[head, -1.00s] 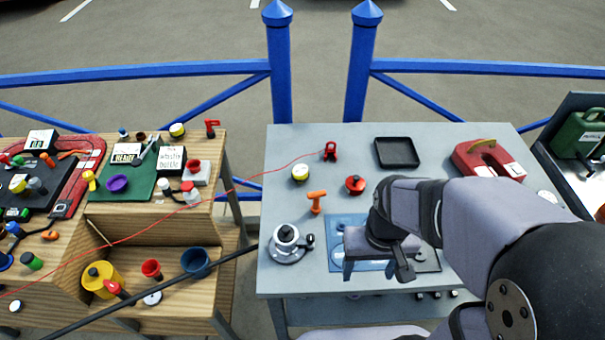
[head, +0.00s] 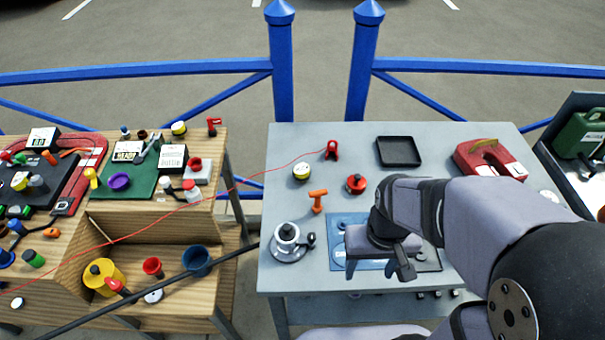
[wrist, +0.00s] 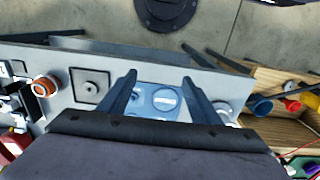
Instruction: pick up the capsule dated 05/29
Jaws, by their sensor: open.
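A blue tray (head: 341,222) lies on the grey table, partly hidden under my gripper (head: 378,266) in the head view. In the wrist view the same blue tray (wrist: 148,88) shows between the fingers of my gripper (wrist: 160,80). A round blue capsule (wrist: 164,99) with a pale label sits in it, between the two fingers. Its print is too small to read, so I cannot tell whether it is the one dated 05/29. My gripper is open and empty above the tray.
A grey-and-white round device (head: 287,240) stands left of the tray. An orange handle (head: 318,200), a red round item (head: 356,184) and a black tray (head: 398,151) lie behind.

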